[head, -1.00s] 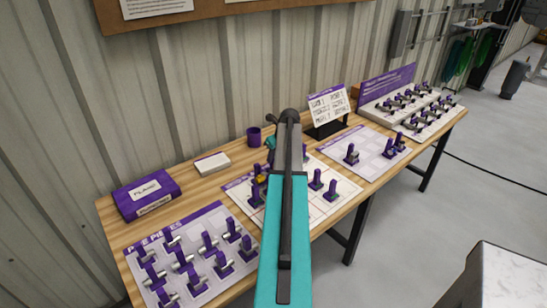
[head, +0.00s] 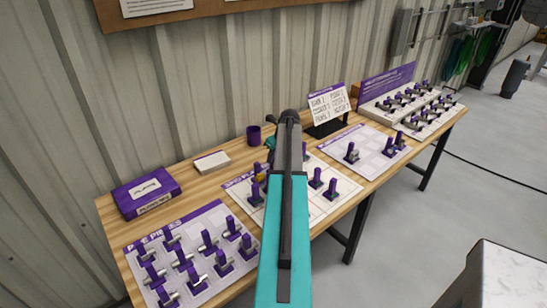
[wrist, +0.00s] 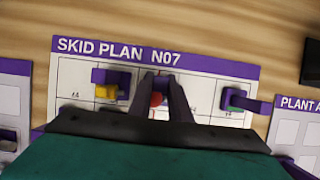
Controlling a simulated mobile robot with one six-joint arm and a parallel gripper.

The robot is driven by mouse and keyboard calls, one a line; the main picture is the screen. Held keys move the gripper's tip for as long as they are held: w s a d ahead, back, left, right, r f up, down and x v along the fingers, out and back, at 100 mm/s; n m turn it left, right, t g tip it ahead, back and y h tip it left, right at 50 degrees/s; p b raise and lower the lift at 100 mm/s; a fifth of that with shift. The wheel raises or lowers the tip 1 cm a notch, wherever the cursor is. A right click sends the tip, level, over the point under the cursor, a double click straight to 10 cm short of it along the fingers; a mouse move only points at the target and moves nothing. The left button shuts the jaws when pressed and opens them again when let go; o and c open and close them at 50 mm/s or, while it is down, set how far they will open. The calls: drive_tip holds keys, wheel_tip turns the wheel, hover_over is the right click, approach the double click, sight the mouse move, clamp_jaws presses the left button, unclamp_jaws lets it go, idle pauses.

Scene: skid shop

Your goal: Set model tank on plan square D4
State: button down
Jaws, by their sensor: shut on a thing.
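The skid plan sheet (wrist: 205,64), titled SKID PLAN N07, lies on the bench; it also shows in the head view (head: 318,212). In the wrist view my gripper (wrist: 161,88) is over the middle of the sheet, shut on a purple-handled piece with a red part (wrist: 157,99), taken to be the model tank. Most of the held piece is hidden by the fingers and wrist, and I cannot tell whether it touches the sheet. A purple and yellow piece (wrist: 107,88) stands to its left, a purple and green one (wrist: 238,101) to its right. Square D4 cannot be made out.
A sheet of several purple-handled pipe pieces (head: 190,212) lies at the left, another sheet (head: 372,139) with pieces at the right. A purple box (head: 147,191), white block (head: 212,162), purple cup (head: 254,136) and card stand (head: 328,105) stand along the back.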

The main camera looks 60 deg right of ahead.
drive_tip(key=shift+f, duration=0.2)
drive_tip(key=c, duration=1.6)
unclamp_jaws()
drive_tip(key=shift+o, duration=0.2)
drive_tip(key=shift+r+p, duration=0.45)
drive_tip(key=shift+r, duration=0.25)
drive_tip(key=shift+r+p, duration=2.15)
drive_tip(key=shift+r, duration=1.3)
